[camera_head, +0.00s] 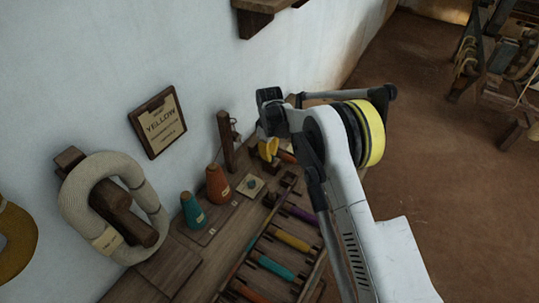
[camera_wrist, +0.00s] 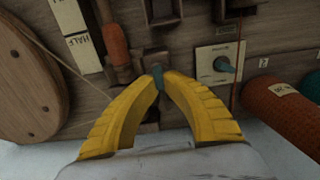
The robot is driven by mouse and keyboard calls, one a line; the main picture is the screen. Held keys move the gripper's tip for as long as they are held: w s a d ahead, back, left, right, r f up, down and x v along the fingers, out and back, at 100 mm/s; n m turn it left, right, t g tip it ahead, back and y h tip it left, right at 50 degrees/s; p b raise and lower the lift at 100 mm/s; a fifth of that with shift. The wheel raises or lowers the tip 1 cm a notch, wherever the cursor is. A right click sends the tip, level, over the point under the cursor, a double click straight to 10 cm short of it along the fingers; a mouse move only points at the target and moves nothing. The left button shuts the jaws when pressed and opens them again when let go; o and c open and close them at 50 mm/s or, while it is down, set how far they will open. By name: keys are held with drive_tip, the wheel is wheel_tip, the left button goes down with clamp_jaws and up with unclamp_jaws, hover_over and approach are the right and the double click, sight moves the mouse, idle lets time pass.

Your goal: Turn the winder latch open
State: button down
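In the wrist view, the yellow fingers of my gripper (camera_wrist: 158,77) come together at their tips around a small teal piece (camera_wrist: 157,69), which looks like the handle of the winder latch. In the head view, my gripper (camera_head: 268,149) is low over the far end of the bench, and my arm hides the winder there.
A plate with a teal knob (camera_wrist: 224,64) is just right of the fingers. An orange cone (camera_wrist: 285,112) lies further right, a wooden wheel (camera_wrist: 30,82) left. In the head view, a post (camera_head: 226,140) stands beside the gripper, and a rack of colored bobbins (camera_head: 290,240) is in front.

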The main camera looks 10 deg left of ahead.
idle(0.3)
drive_tip(key=c, duration=1.5)
unclamp_jaws()
drive_tip(key=shift+r, duration=0.1)
wheel_tip(320, 180, up, 12)
